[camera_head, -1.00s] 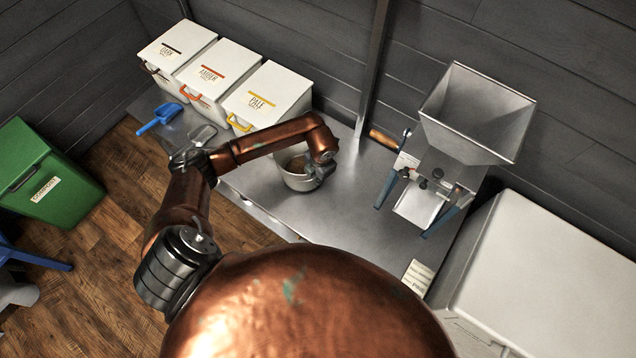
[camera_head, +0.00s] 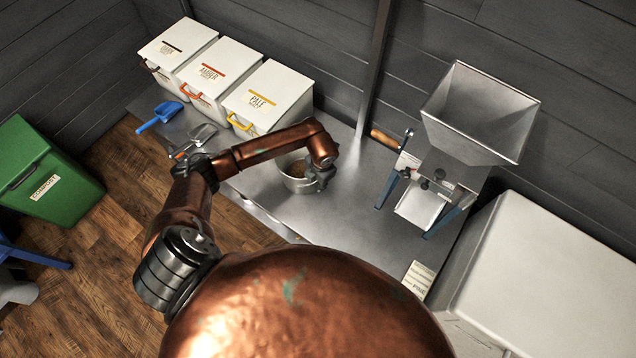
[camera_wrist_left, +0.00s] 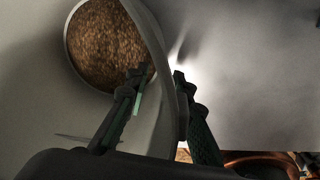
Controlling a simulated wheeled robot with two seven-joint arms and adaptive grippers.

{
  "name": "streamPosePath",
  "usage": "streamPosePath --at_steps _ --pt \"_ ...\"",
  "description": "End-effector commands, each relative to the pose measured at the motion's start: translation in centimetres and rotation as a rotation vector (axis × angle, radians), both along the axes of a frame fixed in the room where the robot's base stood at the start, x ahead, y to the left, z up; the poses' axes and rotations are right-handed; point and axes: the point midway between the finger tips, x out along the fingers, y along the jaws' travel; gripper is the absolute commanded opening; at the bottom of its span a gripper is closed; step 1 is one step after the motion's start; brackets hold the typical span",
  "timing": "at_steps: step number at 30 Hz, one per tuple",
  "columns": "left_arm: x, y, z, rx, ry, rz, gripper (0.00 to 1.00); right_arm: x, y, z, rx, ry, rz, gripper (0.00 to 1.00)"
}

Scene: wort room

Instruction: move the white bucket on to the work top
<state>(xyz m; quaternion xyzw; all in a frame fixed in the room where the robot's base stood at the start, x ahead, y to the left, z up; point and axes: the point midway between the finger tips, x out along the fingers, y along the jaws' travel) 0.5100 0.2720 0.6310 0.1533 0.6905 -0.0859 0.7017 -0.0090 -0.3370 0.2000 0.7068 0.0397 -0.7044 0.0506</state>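The white bucket (camera_head: 296,183), pale and round with brown grain inside, is at the middle of the metal work top (camera_head: 355,215) in the head view. I cannot tell whether its base touches the top. My left gripper (camera_head: 319,183) is at the bucket's right side. In the left wrist view the fingers (camera_wrist_left: 158,80) stand on either side of the bucket's pale wall (camera_wrist_left: 163,110), one over the grain side and one outside, and look closed on it. The grain shows at upper left. My right gripper is not in view.
White malt bins (camera_head: 268,95) stand along the back left. A blue scoop (camera_head: 158,116) and a metal scoop (camera_head: 203,134) lie before them. A mill with a hopper (camera_head: 478,115) stands at right, beside a large pale box (camera_head: 550,270). The top between bucket and mill is clear.

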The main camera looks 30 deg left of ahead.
Motion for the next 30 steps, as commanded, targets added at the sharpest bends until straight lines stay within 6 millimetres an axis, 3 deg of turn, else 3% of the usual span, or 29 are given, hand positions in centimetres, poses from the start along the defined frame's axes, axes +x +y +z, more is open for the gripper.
streamPosePath --at_steps 7,21,30 --pt "0.1 -0.1 1.1 0.000 -0.003 -0.001 0.22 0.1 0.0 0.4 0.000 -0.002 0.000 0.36" --pt "-0.2 -0.8 10.2 0.001 -0.003 -0.001 0.22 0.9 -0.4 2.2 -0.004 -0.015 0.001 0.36" --pt "-0.4 -1.1 12.3 0.000 0.000 0.000 0.22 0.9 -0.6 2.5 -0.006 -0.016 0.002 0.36"
